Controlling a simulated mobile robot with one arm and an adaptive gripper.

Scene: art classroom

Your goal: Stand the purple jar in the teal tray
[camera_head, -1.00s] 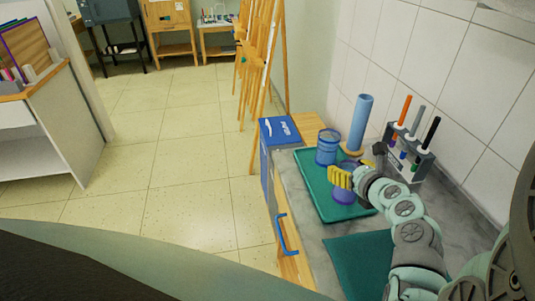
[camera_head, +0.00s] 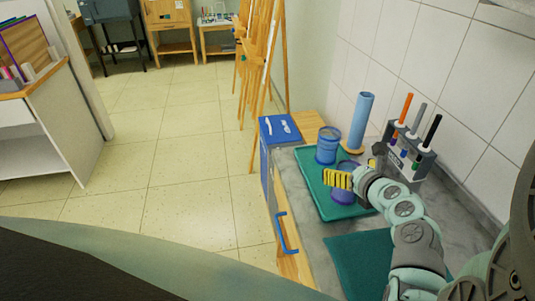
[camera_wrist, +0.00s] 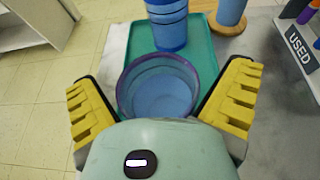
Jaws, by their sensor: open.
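The purple jar (camera_wrist: 158,85) has a purple rim and a bluish inside, and is open at the top. It stands upright, as far as I can tell, at the near end of the teal tray (camera_wrist: 198,45). It also shows in the head view (camera_head: 343,195), partly hidden by my gripper (camera_head: 350,174). In the wrist view my gripper (camera_wrist: 165,105) is open, with its yellow fingers on either side of the jar and visible gaps between. The teal tray lies on the grey counter in the head view (camera_head: 318,190).
A blue jar (camera_head: 327,146) stands in the tray's far end. A second teal mat or tray (camera_head: 360,260) lies nearer on the counter.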

